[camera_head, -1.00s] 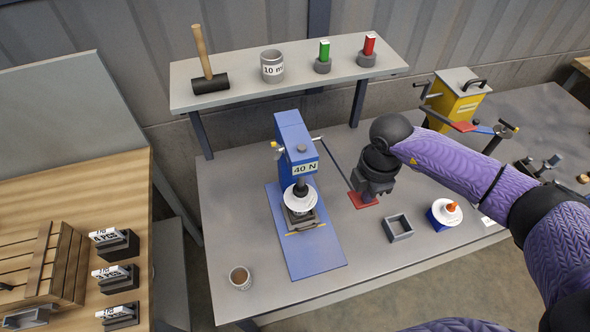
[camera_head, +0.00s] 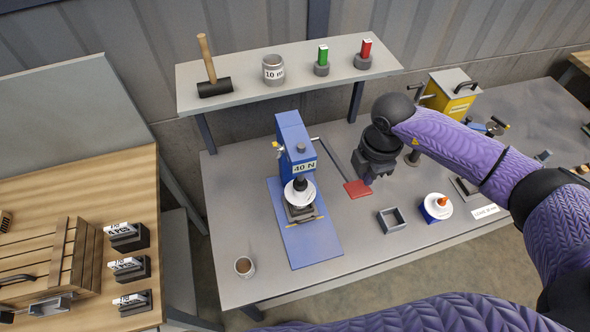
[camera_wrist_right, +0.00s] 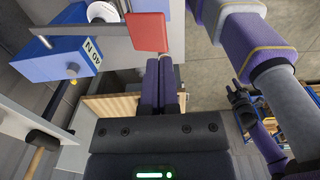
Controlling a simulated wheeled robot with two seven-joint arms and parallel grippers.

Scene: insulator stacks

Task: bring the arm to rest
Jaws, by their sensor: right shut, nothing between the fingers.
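My right arm comes in from the right in the head view, and its gripper (camera_head: 367,175) hangs above the grey bench, just right of the red pad (camera_head: 357,189). It is shut and holds nothing. In the right wrist view the two fingers (camera_wrist_right: 161,60) lie side by side, and the red pad (camera_wrist_right: 147,32) shows just beyond them. The blue press (camera_head: 296,150) marked 40 N stands left of the gripper, apart from it, with a white disc (camera_head: 300,190) under its ram. My left gripper does not show in the head view.
A shelf (camera_head: 235,90) with a mallet, a 10 mm cup and green and red pieces stands behind.

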